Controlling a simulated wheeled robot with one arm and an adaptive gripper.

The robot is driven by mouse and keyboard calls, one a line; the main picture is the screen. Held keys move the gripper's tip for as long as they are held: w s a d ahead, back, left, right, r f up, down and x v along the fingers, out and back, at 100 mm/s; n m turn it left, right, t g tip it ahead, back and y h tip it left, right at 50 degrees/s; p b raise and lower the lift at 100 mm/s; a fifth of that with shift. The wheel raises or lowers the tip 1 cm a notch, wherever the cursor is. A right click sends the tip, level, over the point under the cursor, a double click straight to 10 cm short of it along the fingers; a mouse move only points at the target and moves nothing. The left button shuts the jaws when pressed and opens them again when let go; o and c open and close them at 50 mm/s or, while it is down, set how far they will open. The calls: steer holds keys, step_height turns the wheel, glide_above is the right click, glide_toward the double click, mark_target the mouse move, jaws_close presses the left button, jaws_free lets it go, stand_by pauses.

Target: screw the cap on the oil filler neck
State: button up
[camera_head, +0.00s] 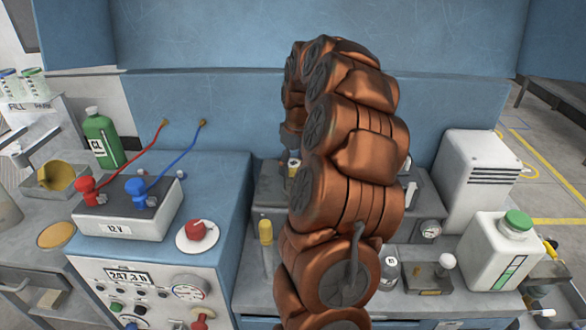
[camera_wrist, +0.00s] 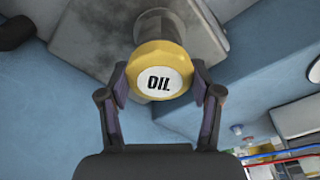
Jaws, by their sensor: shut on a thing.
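The yellow cap (camera_wrist: 160,82), with a white disc marked OIL, faces me in the wrist view. My gripper (camera_wrist: 160,75) is shut on it, one dark finger at each side. The grey oil filler neck (camera_wrist: 157,22) shows just behind the cap, roughly in line with it. The cap hides the neck's end, so I cannot tell how far it sits on the neck. In the head view my arm hides the gripper.
A blue cabinet carries a 12V battery box (camera_head: 128,208) with red and blue leads. A green bottle (camera_head: 103,137) stands at the left. A white jug (camera_head: 500,250) with a green lid and a white vented box (camera_head: 478,180) stand at the right.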

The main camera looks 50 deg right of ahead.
steer(key=shift+s+f+m+b, duration=0.15)
steer(key=shift+m+b, duration=0.6)
steer(key=shift+m, duration=0.45)
steer(key=shift+a, duration=0.1)
steer(key=shift+f+m+b, duration=0.15)
steer(key=shift+m+b, duration=0.35)
steer(key=shift+r, duration=0.2)
steer(key=shift+f+m+h, duration=0.1)
steer(key=shift+m+h, duration=0.2)
steer(key=shift+m, duration=0.1)
steer(key=shift+m+b, duration=0.3)
steer(key=shift+b, duration=0.1)
